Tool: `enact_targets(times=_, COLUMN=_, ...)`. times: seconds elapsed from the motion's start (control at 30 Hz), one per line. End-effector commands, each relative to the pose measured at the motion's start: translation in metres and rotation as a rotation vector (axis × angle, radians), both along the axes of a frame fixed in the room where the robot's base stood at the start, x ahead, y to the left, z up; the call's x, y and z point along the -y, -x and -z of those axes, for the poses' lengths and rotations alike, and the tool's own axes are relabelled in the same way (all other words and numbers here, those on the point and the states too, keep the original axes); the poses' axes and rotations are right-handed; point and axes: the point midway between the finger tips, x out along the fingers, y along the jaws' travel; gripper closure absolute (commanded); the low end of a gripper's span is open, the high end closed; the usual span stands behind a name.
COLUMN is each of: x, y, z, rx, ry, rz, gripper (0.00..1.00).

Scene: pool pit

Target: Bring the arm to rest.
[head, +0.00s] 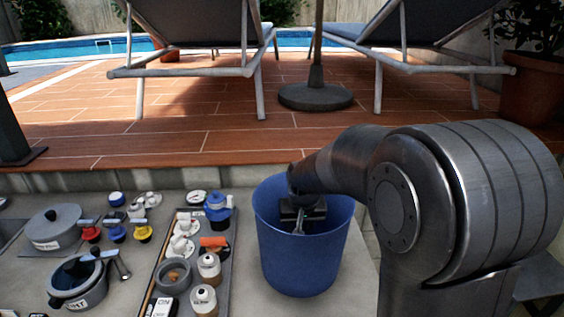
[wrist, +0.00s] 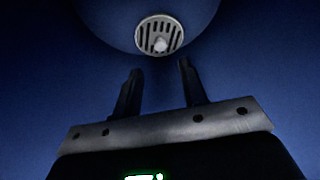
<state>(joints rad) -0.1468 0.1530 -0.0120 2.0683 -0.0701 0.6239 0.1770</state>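My gripper (head: 304,215) reaches down into the mouth of a blue bucket (head: 290,268) in the head view. In the wrist view my gripper (wrist: 160,90) shows two dark fingers standing apart with nothing between them. Beyond the fingertips a round grey slotted drain cover (wrist: 160,34) with a pale knob lies on the blue bucket floor (wrist: 110,20). The fingers look apart from it. My arm comes in from the right of the head view, over the bucket's right rim.
A tray (head: 231,262) left of the bucket holds white fittings, bottles and a blue-topped piece. Further left stand a lidded grey pot (head: 55,232), an open pot (head: 78,296) and several coloured knobs. Behind are a raised tiled deck (head: 200,110), loungers and a parasol base (head: 315,96).

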Motion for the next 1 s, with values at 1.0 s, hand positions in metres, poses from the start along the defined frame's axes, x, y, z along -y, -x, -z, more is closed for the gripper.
enact_targets(times=1.0, x=0.070, y=0.196, z=-0.166, rx=0.243, ry=0.078, rz=-0.041, gripper=0.62)
